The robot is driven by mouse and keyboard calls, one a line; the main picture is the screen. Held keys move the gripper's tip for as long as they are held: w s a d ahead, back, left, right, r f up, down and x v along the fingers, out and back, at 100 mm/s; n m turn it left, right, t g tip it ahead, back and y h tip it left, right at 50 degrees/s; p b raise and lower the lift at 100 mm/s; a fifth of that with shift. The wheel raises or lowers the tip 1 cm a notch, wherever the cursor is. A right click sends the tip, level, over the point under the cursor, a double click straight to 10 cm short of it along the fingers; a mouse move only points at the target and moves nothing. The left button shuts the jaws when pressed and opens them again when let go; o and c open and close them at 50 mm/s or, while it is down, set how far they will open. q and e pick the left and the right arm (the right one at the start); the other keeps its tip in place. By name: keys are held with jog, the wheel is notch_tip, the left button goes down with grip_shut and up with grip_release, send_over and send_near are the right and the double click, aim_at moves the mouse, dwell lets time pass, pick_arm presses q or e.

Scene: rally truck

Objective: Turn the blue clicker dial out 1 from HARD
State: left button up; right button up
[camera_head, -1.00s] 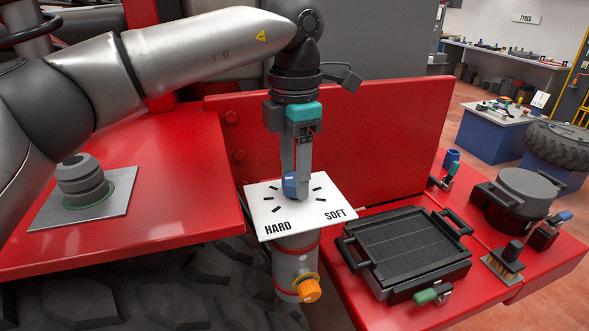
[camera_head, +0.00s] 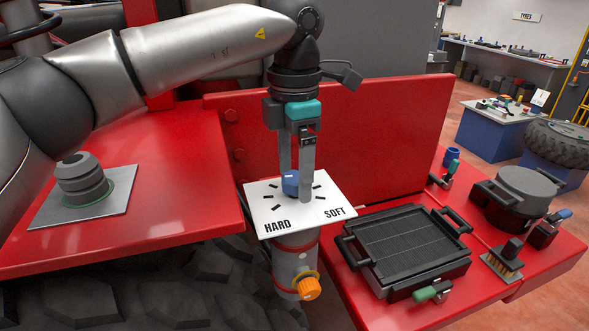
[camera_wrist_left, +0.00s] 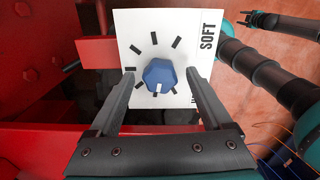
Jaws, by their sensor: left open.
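The blue clicker dial (camera_head: 290,184) sits on a white card (camera_head: 330,193) printed HARD and SOFT with black tick marks. In the left wrist view the dial (camera_wrist_left: 160,76) shows a white mark on its lower edge, pointing toward the bottom of the picture. The HARD label is mostly hidden there by a finger. My left gripper (camera_head: 296,189) is open above the card, with one finger on each side of the dial and gaps between. My right gripper (camera_wrist_left: 241,18) appears small at the upper right of the left wrist view, its fingers apart and empty.
An orange knob (camera_head: 308,288) is on the cylinder below the card. A red upright panel (camera_head: 380,140) stands behind. A black tray (camera_head: 405,247), a round black pot (camera_head: 520,190) and a brush (camera_head: 503,263) are on the red surface at right. A ribbed grey part (camera_head: 82,180) is at left.

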aim_at(295, 177)
pick_arm(q)
notch_tip(295, 177, up, 15)
jog(key=p, duration=0.1)
jog(key=shift+r, duration=0.15)
jog(key=shift+s, duration=0.1)
dwell(0.5)
